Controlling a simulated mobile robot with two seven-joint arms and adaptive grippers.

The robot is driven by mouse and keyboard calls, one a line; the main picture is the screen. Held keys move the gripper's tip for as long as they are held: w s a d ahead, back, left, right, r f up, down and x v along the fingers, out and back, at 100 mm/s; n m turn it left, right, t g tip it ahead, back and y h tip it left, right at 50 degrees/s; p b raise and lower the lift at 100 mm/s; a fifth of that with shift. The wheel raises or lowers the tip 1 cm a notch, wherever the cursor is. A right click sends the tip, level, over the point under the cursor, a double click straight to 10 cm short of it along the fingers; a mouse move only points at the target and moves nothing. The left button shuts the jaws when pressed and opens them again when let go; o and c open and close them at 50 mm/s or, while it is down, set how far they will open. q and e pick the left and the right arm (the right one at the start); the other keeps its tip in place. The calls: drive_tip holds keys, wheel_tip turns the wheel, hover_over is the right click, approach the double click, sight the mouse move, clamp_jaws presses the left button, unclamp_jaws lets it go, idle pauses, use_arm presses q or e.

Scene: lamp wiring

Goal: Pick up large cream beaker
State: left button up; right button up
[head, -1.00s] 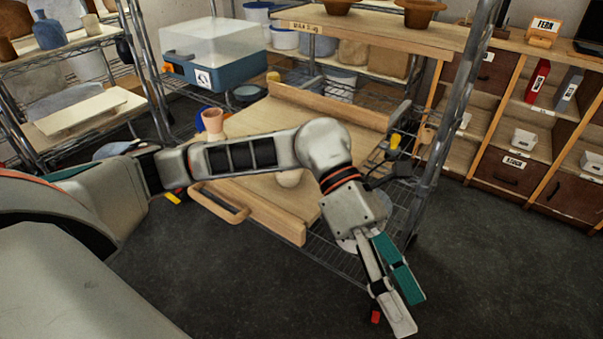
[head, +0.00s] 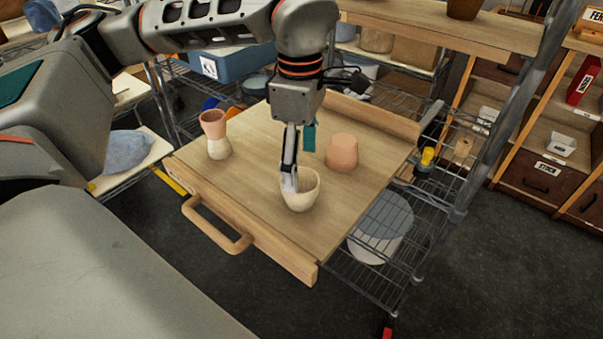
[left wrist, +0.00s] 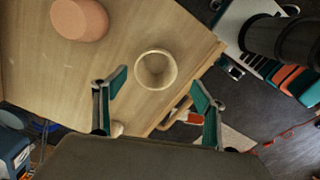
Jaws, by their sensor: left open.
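A large cream beaker (head: 302,196) stands upright, mouth up, near the front edge of a wooden board (head: 262,190). In the left wrist view the beaker (left wrist: 156,84) lies ahead of and between the fingers, its round mouth facing the camera. My left gripper (head: 298,165) points down over the beaker, open and empty. It also shows in the left wrist view (left wrist: 160,90), with its teal-padded fingers spread apart. In the head view one fingertip overlaps the beaker's rim; I cannot tell if it touches. My right gripper is not in view.
A terracotta cup (head: 342,153) stands mouth down behind the beaker. At the left, a terracotta cup (head: 213,122) sits on a smaller cream one (head: 218,148). The board has a wooden handle (head: 217,226) in front and rests on a wire rack (head: 385,235). Bare board lies between the cups.

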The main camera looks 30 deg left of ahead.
sight(300, 185)
use_arm(q)
drive_tip(key=f, duration=0.2)
drive_tip(key=shift+w+a+f, duration=0.2)
drive_tip(key=shift+a+f, duration=0.05)
drive_tip(key=shift+f, duration=0.1)
wheel_tip(300, 185, down, 5)
drive_tip(key=shift+r+b, duration=0.1)
drive_tip(key=shift+b, duration=0.2)
drive_tip(key=shift+c, duration=0.4)
drive_tip(key=c, duration=1.2)
